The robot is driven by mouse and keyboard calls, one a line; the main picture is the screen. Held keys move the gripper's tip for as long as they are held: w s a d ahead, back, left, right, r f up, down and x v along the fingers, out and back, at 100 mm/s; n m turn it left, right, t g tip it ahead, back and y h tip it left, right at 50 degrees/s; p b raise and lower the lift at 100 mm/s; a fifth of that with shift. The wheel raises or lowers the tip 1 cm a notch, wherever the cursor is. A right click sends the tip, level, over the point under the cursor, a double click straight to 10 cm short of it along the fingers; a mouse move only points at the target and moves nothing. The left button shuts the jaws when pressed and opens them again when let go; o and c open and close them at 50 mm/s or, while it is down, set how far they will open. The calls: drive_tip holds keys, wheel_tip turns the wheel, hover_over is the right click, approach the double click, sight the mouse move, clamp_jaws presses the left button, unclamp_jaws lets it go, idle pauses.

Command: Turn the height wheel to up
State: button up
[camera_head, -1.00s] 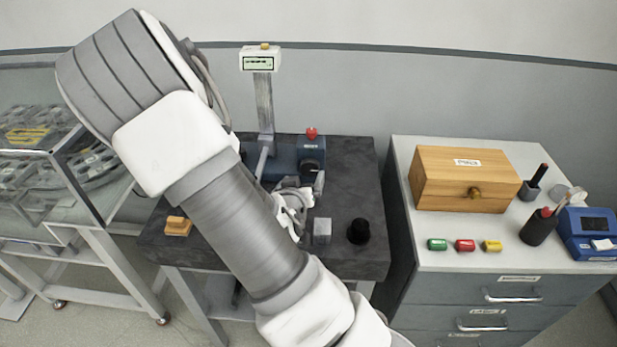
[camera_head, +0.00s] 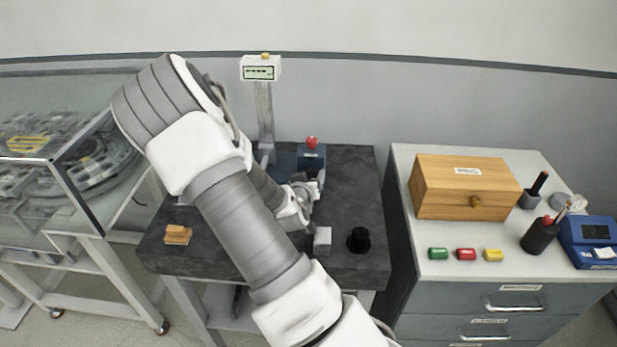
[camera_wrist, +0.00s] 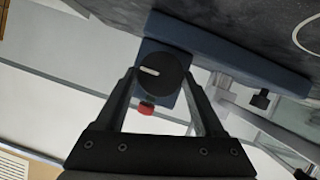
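The blue gauge base (camera_head: 311,158) stands on the dark stone table, with a grey column and a small display (camera_head: 261,72) above it. In the wrist view a round black wheel (camera_wrist: 165,80) with a white mark sits on the blue end face (camera_wrist: 152,48); I take it for the height wheel. Its writing cannot be read. My gripper (camera_wrist: 160,73) is open, with one fingertip on each side of the wheel; I cannot tell whether they touch it. In the head view my gripper (camera_head: 316,187) is at the base's front, and the wheel is mostly hidden.
A red knob (camera_head: 311,141) tops the base. A grey block (camera_head: 322,240), a black round piece (camera_head: 358,240) and a wooden piece (camera_head: 178,234) lie on the table (camera_head: 350,200). A wooden box (camera_head: 465,188) stands on the cabinet at right, a glass-covered bench at left.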

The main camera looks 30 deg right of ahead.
drive_tip(key=c, duration=0.9)
drive_tip(key=n, duration=0.1)
drive_tip(key=n+h, duration=0.1)
drive_tip(key=n+g+h, duration=0.1)
drive_tip(key=shift+w+a+f, duration=0.15)
drive_tip(key=shift+w+a, duration=0.05)
drive_tip(key=shift+a, duration=0.05)
drive_tip(key=n, duration=0.1)
drive_tip(key=n+h, duration=0.1)
drive_tip(key=n+h+b, duration=0.1)
drive_tip(key=shift+w+a+f+n, duration=0.1)
drive_tip(key=shift+f+n, duration=0.15)
drive_tip(key=shift+n, duration=0.05)
drive_tip(key=n+h+b, duration=0.1)
drive_tip(key=n+b, duration=0.1)
drive_tip(key=n+h+b, duration=0.1)
drive_tip(key=n+b, duration=0.1)
drive_tip(key=shift+f, duration=0.4)
drive_tip(key=n+h+b, duration=0.1)
drive_tip(key=n+b, duration=0.1)
drive_tip(key=b, duration=0.1)
drive_tip(key=shift+n+t, duration=0.3)
drive_tip(key=shift+n+b, duration=0.4)
drive_tip(key=shift+b, duration=0.25)
drive_tip(key=shift+r, duration=0.1)
